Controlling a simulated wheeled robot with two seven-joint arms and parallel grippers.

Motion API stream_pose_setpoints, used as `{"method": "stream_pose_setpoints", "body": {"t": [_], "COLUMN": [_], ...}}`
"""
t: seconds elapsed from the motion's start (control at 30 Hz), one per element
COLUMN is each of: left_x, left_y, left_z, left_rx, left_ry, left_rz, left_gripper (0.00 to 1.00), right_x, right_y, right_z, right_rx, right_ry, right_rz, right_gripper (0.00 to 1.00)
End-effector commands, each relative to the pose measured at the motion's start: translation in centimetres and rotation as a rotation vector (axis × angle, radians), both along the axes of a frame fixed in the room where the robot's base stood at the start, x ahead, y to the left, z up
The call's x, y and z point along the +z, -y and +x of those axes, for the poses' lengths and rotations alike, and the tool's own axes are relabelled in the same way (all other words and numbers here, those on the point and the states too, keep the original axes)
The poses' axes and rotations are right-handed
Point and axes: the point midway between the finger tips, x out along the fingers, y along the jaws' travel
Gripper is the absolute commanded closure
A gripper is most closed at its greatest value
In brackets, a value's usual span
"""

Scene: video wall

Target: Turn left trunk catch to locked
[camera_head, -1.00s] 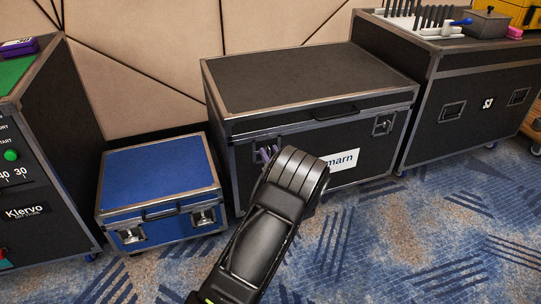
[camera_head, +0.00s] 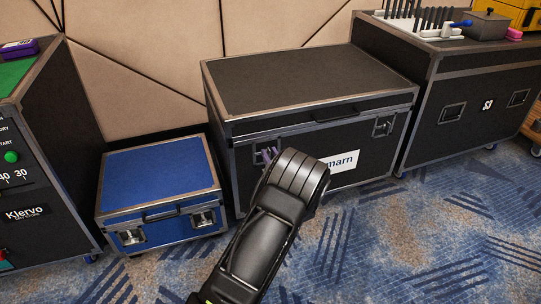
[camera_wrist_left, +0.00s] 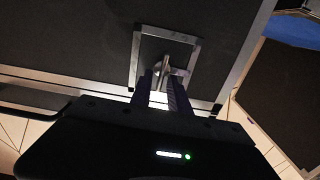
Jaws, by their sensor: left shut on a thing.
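The black trunk (camera_head: 310,84) with silver edges stands against the wall, its lid shut. In the left wrist view the catch (camera_wrist_left: 178,41) is a square metal plate with a turning piece (camera_wrist_left: 162,68) in the middle. My left gripper (camera_head: 268,155) is at the trunk's front left. Its two fingers (camera_wrist_left: 161,90) are closed around the turning piece in the left wrist view. The right catch (camera_head: 383,126) shows on the trunk's front. My right gripper is not in view.
A blue case (camera_head: 160,175) with two catches stands left of the trunk. A black cabinet (camera_head: 40,150) with a green button is at the far left. Another black case (camera_head: 470,105) stands to the right. The carpet (camera_head: 420,230) in front is clear.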

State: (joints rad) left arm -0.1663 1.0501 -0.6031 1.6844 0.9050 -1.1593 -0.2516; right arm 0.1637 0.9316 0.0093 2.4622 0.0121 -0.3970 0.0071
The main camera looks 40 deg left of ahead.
Motion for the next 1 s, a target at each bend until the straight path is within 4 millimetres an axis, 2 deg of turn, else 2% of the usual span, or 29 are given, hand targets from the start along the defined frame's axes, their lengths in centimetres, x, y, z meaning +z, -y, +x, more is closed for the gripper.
{"method": "stream_pose_setpoints", "body": {"t": [0.37, 1.0], "left_x": [0.1, -0.5], "left_y": [0.2, 0.7], "left_z": [0.2, 0.8], "left_rx": [-0.001, -0.003], "left_ry": [-0.156, -0.641], "left_rz": [0.107, 0.442], "left_gripper": [1.00, 1.00], "right_x": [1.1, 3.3], "right_y": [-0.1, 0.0], "right_z": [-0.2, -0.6], "right_rx": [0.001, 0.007], "right_ry": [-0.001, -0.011], "right_rz": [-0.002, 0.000], "right_gripper": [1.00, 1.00]}}
